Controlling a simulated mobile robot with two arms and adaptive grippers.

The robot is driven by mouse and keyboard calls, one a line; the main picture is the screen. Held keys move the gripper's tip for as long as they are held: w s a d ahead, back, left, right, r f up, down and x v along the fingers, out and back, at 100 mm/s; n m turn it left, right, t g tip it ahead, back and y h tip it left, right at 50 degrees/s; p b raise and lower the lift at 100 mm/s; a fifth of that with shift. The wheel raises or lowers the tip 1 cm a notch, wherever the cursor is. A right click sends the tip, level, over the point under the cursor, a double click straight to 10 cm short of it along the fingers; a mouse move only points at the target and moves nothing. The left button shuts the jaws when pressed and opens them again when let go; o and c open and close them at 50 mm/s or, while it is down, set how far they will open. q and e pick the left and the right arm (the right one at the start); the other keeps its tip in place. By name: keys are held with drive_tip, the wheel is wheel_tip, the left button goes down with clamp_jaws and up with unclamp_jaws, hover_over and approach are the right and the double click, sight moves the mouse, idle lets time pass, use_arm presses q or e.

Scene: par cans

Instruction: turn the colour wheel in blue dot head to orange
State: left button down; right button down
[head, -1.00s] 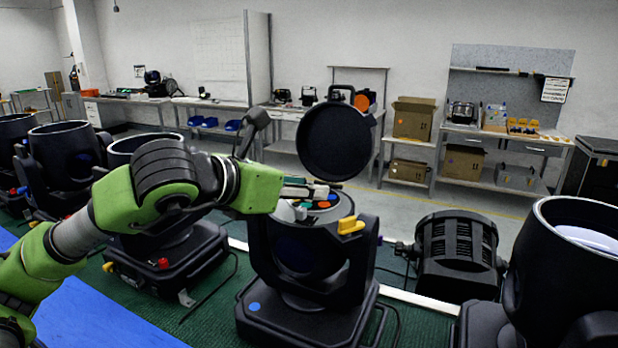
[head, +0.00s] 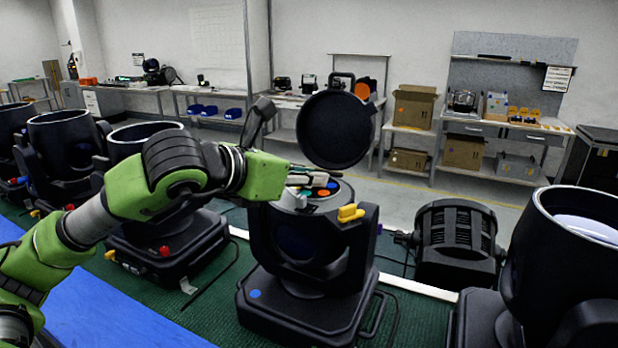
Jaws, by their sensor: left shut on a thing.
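The blue dot head (head: 310,245) stands on the green mat, with a blue dot (head: 255,294) on its base. Its round black lid (head: 335,129) stands open above it. Inside the open top, part of the colour wheel (head: 323,193) shows, with an orange patch and a blue patch near its right side. My left gripper (head: 310,180) reaches in from the left over the opening and is shut on the colour wheel; its fingertips and the contact are small and partly hidden. Which colour sits in the beam path cannot be told. My right gripper is not in view.
A yellow latch (head: 350,213) juts from the head's right side. A ribbed black par can (head: 453,243) and a large open head (head: 570,260) stand to the right. A head with a red knob (head: 165,250) stands left, under my arm. Benches line the back wall.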

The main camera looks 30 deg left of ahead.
use_arm(q)
drive_tip(key=shift+a+f+m+h+b, duration=0.15)
drive_tip(key=shift+a+m+h+b, duration=0.05)
drive_tip(key=shift+m+h+b, duration=0.35)
drive_tip(key=shift+w+m+g+h+b, duration=0.1)
drive_tip(key=shift+m+g+h+b, duration=0.3)
drive_tip(key=shift+m+h, duration=0.35)
drive_tip(key=shift+a+m+h, duration=0.1)
drive_tip(key=shift+m+h, duration=0.2)
drive_tip(key=shift+h, duration=0.2)
drive_tip(key=shift+w+r+m+g+h, duration=0.1)
drive_tip(key=shift+r+m+g+h, duration=0.2)
drive_tip(key=shift+m+g+h, duration=0.5)
drive_tip(key=m+g+h+p, duration=0.2)
drive_tip(key=m+h+p, duration=0.1)
drive_tip(key=shift+w+a+r+m+g, duration=0.2)
drive_tip(key=shift+m+g, duration=0.1)
drive_tip(key=shift+g, duration=0.1)
drive_tip(key=shift+f+m+g+h+p, duration=0.1)
drive_tip(key=shift+m+g+h+p, duration=0.6)
drive_tip(key=shift+m+g+p, duration=0.5)
drive_tip(key=shift+w+f+m+g+p, duration=0.1)
drive_tip(key=shift+f+m+g+p, duration=0.05)
drive_tip(key=shift+m+g+p, duration=0.3)
drive_tip(key=shift+f, duration=0.1)
